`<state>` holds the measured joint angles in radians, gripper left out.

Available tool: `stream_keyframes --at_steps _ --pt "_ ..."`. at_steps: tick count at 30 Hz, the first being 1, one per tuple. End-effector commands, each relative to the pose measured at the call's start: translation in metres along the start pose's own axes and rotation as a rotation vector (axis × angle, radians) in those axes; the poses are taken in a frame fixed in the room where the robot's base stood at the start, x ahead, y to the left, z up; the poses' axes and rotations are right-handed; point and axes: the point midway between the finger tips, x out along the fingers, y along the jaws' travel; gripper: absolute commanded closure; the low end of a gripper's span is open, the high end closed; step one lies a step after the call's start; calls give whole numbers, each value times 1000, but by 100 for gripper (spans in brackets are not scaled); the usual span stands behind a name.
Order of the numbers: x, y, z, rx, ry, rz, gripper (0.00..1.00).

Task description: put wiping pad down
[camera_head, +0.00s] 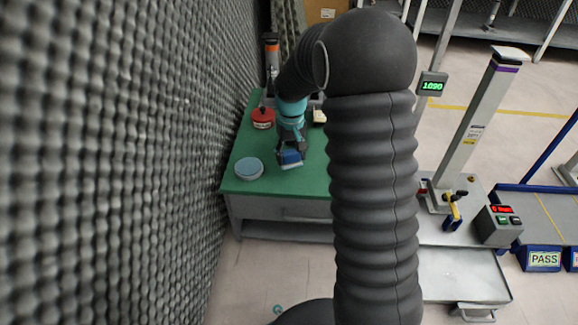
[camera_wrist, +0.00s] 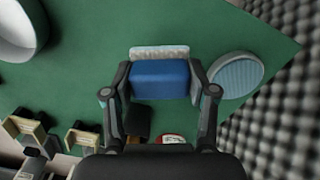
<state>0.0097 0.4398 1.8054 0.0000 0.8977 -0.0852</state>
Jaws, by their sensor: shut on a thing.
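The wiping pad (camera_wrist: 160,80) is a blue block with a pale, fuzzy strip along one side. My gripper (camera_wrist: 160,84) is shut on it, with a finger at each end of the block. In the head view my gripper (camera_head: 290,150) holds the blue pad (camera_head: 291,158) over the green table top (camera_head: 270,182), near its front part. I cannot tell whether the pad touches the table.
A round grey-blue dish (camera_head: 249,168) lies left of the pad; it also shows in the wrist view (camera_wrist: 237,75). A red container (camera_head: 263,118) stands farther back. A foam wall (camera_head: 150,150) borders the table's left side.

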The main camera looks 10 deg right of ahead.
Motion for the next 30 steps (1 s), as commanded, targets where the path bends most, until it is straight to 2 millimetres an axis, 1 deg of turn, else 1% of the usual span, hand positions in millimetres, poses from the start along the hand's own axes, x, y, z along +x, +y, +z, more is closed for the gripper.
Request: stream_keyframes --at_steps 5,13,25,26,27,28,29,30 --pt "7 -6 -2 -2 0 0 75" --pt "41 -6 -2 -3 0 0 75" --pt "46 -6 -2 -3 1 0 75" --pt "45 -6 -2 -3 1 0 38" --pt "45 -6 -2 -3 1 0 28" --pt "45 -6 -2 -3 1 0 20" --pt "45 -6 -2 -3 1 0 18" --pt "45 -6 -2 -3 1 0 18"
